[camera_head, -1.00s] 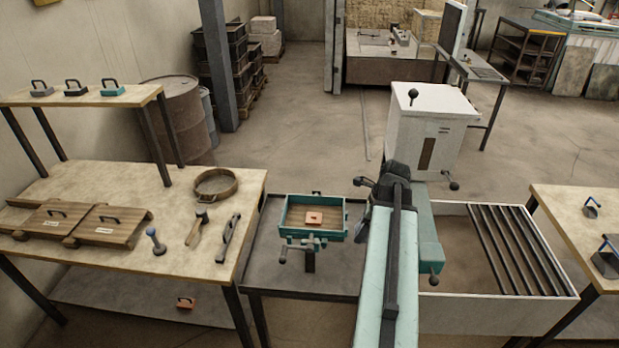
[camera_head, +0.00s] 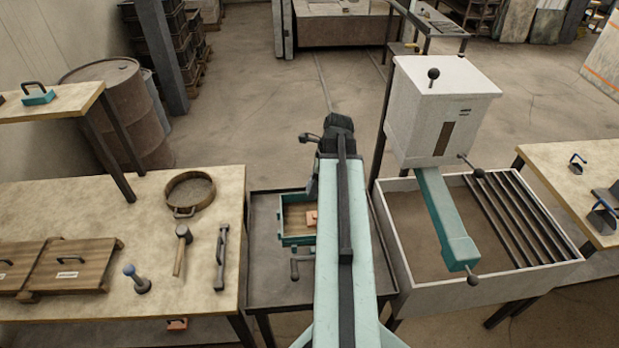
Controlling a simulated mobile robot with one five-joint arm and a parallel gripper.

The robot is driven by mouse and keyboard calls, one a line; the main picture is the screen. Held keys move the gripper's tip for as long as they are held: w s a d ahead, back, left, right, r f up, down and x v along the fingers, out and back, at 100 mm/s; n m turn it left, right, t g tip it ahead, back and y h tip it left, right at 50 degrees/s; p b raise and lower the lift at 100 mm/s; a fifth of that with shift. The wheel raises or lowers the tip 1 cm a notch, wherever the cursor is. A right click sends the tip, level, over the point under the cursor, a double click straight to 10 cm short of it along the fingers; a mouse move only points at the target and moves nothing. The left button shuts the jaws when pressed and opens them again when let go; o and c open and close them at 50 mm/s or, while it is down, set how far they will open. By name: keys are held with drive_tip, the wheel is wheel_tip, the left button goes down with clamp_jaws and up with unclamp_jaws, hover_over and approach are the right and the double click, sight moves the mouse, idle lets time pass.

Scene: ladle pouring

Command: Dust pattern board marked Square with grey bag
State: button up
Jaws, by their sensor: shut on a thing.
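My gripper (camera_head: 335,133) is at the far dark end of my arm, which reaches forward over the right side of a teal frame (camera_head: 283,240). Its fingers are hard to make out, but it is shut on a dark grey thing (camera_head: 312,186), partly hidden; I cannot tell if this is the grey bag. A wooden board with an orange piece (camera_head: 311,217) lies inside the frame, half covered by my arm. Two wooden boards with black handles lie on the left table, one labelled board (camera_head: 72,262) in full view; their lettering is unreadable.
The left table also holds a round sieve (camera_head: 190,190), a mallet (camera_head: 181,250), a blue-topped tool (camera_head: 136,279) and a dark long tool (camera_head: 221,258). A white hopper (camera_head: 440,105) with a teal chute stands right, over a barred bin (camera_head: 400,245).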

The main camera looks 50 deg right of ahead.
drive_tip(key=shift+w+r+p, duration=0.15)
drive_tip(key=shift+r+p, duration=0.75)
drive_tip(key=shift+r, duration=0.05)
drive_tip(key=shift+f+b, duration=1.5)
drive_tip(key=shift+b, duration=0.05)
drive_tip(key=shift+f, duration=0.15)
wheel_tip(320, 180, down, 5)
drive_tip(key=b, duration=0.5)
drive_tip(key=shift+f, duration=0.1)
wheel_tip(320, 180, up, 6)
drive_tip(key=p, duration=0.5)
drive_tip(key=shift+p, duration=0.35)
wheel_tip(320, 180, down, 6)
drive_tip(key=b, duration=0.6)
wheel_tip(320, 180, up, 6)
drive_tip(key=p, duration=0.6)
drive_tip(key=shift+f+b, duration=0.25)
drive_tip(key=shift+b, duration=0.05)
